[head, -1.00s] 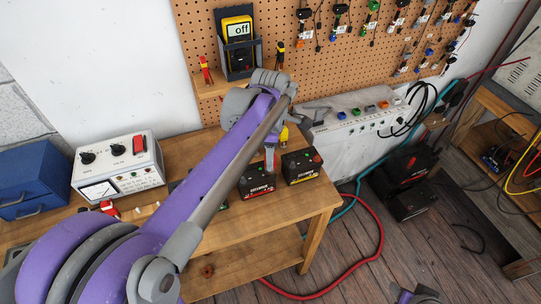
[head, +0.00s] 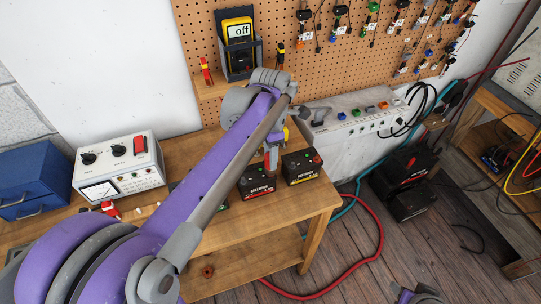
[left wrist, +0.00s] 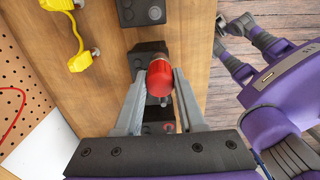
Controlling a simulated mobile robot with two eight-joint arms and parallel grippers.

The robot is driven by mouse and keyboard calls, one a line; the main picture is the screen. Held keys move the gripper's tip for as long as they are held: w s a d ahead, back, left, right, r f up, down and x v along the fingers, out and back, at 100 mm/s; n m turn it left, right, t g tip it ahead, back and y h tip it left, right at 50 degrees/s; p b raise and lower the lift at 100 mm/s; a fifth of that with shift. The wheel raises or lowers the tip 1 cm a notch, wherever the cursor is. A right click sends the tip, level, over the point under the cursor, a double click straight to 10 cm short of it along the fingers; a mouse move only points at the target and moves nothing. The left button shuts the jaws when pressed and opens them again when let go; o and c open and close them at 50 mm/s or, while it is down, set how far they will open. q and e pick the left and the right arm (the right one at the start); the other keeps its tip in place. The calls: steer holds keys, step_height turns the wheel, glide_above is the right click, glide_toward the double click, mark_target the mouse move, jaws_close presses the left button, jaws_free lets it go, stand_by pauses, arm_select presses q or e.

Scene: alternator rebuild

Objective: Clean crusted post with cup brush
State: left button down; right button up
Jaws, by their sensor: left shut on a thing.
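My left gripper (left wrist: 160,85) is shut on a red rounded piece, which I take to be the cup brush (left wrist: 160,78). In the left wrist view it stands over a black battery (left wrist: 150,49). The brush's lower end is hidden, so I cannot tell whether it touches a post. In the head view my left gripper (head: 272,165) is above the left black battery (head: 257,188). The crusting is too small to make out. My right gripper (head: 415,292) is open and empty, low at the right.
A white meter box (head: 118,165) and blue case (head: 37,180) stand at the left. A pegboard (head: 300,75) rises behind. A red cable (head: 381,240) lies on the floor.

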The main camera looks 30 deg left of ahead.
arm_select(q)
steer(key=shift+w+r+p, duration=0.1)
steer(key=shift+r+p, duration=1.4)
steer(key=shift+r, duration=2.05)
steer(key=shift+f, duration=0.1)
arm_select(e)
steer(key=w+r, duration=0.2)
steer(key=r, duration=0.1)
steer(key=w+r, duration=0.1)
steer(key=shift+r, duration=0.4)
steer(key=shift+s+t, duration=0.15)
steer(key=shift+t, duration=0.15)
